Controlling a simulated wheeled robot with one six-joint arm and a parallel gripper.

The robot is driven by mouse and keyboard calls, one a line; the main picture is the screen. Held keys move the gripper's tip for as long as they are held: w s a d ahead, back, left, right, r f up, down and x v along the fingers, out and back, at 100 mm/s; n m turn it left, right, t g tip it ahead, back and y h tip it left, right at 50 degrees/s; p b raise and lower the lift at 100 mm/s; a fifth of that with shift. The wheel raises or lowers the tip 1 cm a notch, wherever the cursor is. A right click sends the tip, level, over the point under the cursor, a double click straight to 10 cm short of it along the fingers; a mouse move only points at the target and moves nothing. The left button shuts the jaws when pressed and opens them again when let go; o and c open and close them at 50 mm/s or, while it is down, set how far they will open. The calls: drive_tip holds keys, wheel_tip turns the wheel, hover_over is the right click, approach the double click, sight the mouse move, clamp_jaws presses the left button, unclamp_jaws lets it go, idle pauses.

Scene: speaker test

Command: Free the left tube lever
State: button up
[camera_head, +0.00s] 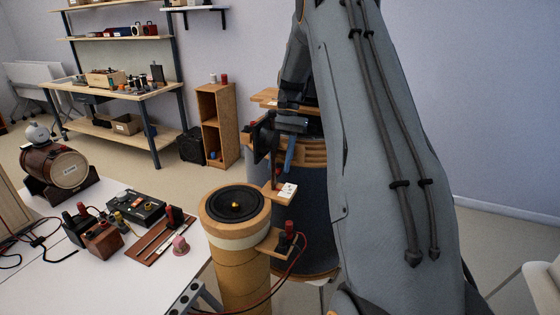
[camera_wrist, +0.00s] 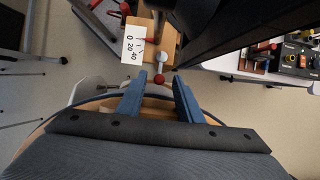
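The tube (camera_head: 240,262) stands upright beside the white table, with a black speaker cone (camera_head: 235,204) facing up in its top ring. A small wooden bracket with a white scale plate (camera_head: 288,191) is at its upper right. My gripper (camera_head: 286,155) hangs above this bracket, partly hidden by my arm. In the wrist view, my gripper (camera_wrist: 160,78) has its two blue fingers apart. A small red ball (camera_wrist: 158,79) shows between the fingertips, near a silver knob (camera_wrist: 162,60) and the scale plate (camera_wrist: 134,45). I cannot tell whether this ball is the lever's end. No contact is visible.
A large dark drum with a wooden rim (camera_head: 313,152) stands behind the tube. A lower bracket (camera_head: 275,243) carries red and black terminals with cables. The white table (camera_head: 120,285) holds electrical boxes and a wooden barrel (camera_head: 62,168). Shelves stand farther back.

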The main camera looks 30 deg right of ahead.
drive_tip(key=shift+s+a+f, duration=0.1)
drive_tip(key=shift+a+f, duration=0.05)
drive_tip(key=shift+f, duration=0.3)
drive_tip(key=shift+c, duration=0.2)
clamp_jaws()
